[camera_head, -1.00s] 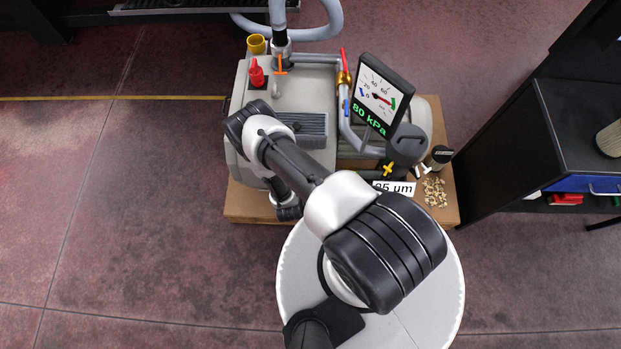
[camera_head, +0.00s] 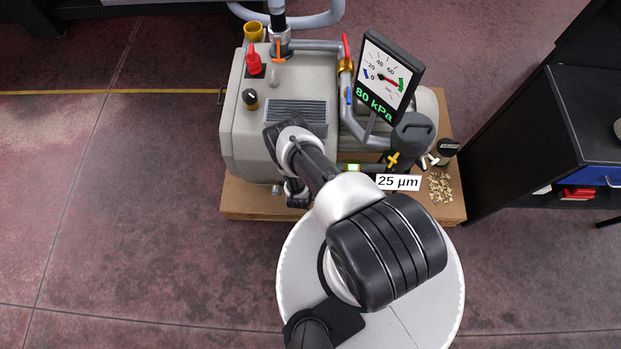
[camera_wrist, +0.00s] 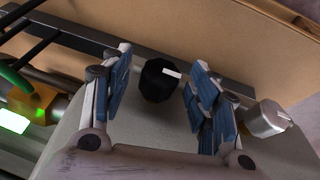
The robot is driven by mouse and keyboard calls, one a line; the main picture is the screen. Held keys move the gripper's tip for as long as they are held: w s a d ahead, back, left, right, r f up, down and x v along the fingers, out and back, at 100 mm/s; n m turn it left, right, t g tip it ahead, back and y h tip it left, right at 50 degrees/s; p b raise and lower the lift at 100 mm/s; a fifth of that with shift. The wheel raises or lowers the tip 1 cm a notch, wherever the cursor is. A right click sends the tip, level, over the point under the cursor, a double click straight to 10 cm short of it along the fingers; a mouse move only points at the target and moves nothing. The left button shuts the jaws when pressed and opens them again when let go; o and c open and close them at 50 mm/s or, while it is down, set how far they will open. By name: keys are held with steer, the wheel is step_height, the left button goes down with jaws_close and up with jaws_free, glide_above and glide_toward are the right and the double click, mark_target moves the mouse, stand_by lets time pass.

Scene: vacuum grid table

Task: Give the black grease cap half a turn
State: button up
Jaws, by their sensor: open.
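The black grease cap (camera_wrist: 157,84) is a dark, ridged round cap with a white mark on its edge, low on the grey pump body. In the wrist view it lies between the two fingers of my gripper (camera_wrist: 161,66). The fingers are open, with a visible gap on each side of the cap. How deep the cap sits between them I cannot tell. In the head view my gripper (camera_head: 297,192) is at the pump's (camera_head: 250,140) front face, and the cap is hidden behind it.
A silver knob (camera_wrist: 266,119) is close beside the right finger. A glowing green sight glass (camera_wrist: 12,120) with brass fittings is at left. The gauge (camera_head: 388,82), a black filter (camera_head: 412,135) and a 25 µm label (camera_head: 398,182) stand right of my arm. The wooden base (camera_head: 245,200) lies below.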

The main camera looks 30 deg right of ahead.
steer(key=c, duration=1.1)
steer(key=shift+s+d+m+t+y, duration=0.1)
steer(key=shift+d+m+t+y, duration=0.05)
steer(key=shift+t+y, duration=0.4)
steer(key=shift+s+d+m+t+y, duration=0.15)
steer(key=shift+t+y, duration=0.2)
steer(key=shift+y, duration=0.3)
steer(key=shift+d+f+m+t+y+b, duration=0.2)
steer(key=shift+m+t+y+b, duration=0.1)
steer(key=shift+t+y+b, duration=0.55)
steer(key=shift+s+t+y+b, duration=0.1)
steer(key=shift+t+y+b, duration=0.25)
steer(key=shift+y+b, duration=0.45)
steer(key=shift+r, duration=0.1)
